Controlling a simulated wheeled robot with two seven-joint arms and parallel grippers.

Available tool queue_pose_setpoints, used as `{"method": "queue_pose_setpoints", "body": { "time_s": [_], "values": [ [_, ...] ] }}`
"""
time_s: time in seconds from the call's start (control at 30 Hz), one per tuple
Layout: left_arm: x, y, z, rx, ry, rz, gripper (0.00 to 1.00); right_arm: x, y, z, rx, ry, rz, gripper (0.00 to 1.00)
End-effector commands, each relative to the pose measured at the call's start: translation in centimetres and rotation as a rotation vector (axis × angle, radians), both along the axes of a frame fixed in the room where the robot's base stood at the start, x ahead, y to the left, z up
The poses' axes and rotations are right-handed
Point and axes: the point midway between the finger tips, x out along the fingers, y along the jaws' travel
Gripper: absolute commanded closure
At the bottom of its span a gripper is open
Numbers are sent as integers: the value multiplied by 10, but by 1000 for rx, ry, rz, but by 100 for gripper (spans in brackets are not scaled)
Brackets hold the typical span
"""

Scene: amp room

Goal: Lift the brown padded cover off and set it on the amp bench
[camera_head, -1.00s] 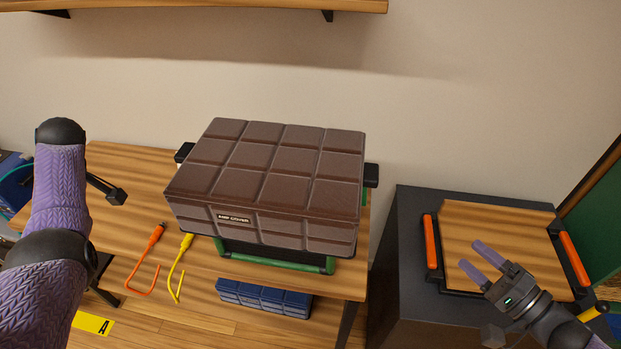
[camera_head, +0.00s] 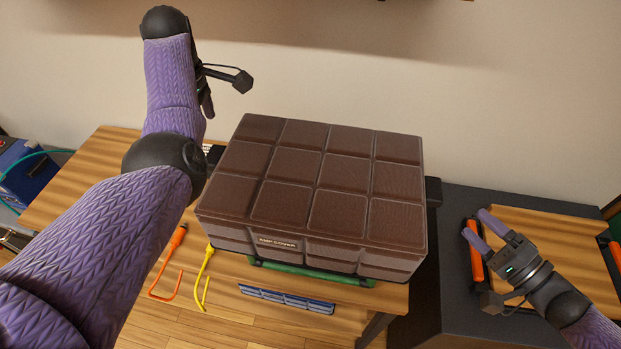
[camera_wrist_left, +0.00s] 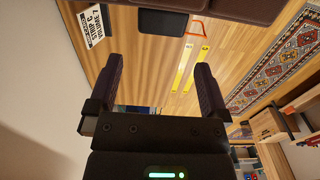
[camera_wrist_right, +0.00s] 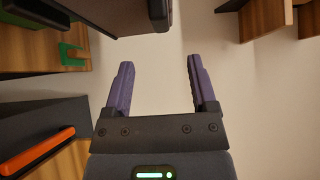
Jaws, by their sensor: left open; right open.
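The brown padded cover (camera_head: 318,180), quilted in squares with a label on its front, sits over a green-trimmed amp (camera_head: 312,274) on the wooden table (camera_head: 60,200). The amp is mostly hidden. My left arm stands left of the cover; its gripper is mostly hidden behind the arm in the head view. In the left wrist view my left gripper (camera_wrist_left: 159,65) is open and empty, with the cover's edge (camera_wrist_left: 215,8) at the top. My right gripper (camera_head: 473,224) is open and empty, right of the cover and apart from it, above the dark cabinet (camera_head: 450,265).
The cabinet has a wooden top (camera_head: 545,232) with an orange bar (camera_head: 473,252) at its left side. An orange cable (camera_head: 165,272) and a yellow cable (camera_head: 203,277) lie left of the amp. A shelf hangs above.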

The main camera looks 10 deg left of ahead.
Motion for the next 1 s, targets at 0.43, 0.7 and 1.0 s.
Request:
{"method": "queue_pose_setpoints", "body": {
  "time_s": [0.43,0.7,1.0],
  "values": [
    [-1,1,-48,-1,5,0,0,34,34,1,4,-4,1,26],
    [-1,1,-90,0,4,1,0,64,63,0,1,-1,-1,26],
    [0,1,-100,1,0,1,0,71,70,0,-1,1,0,26]
  ]
}}
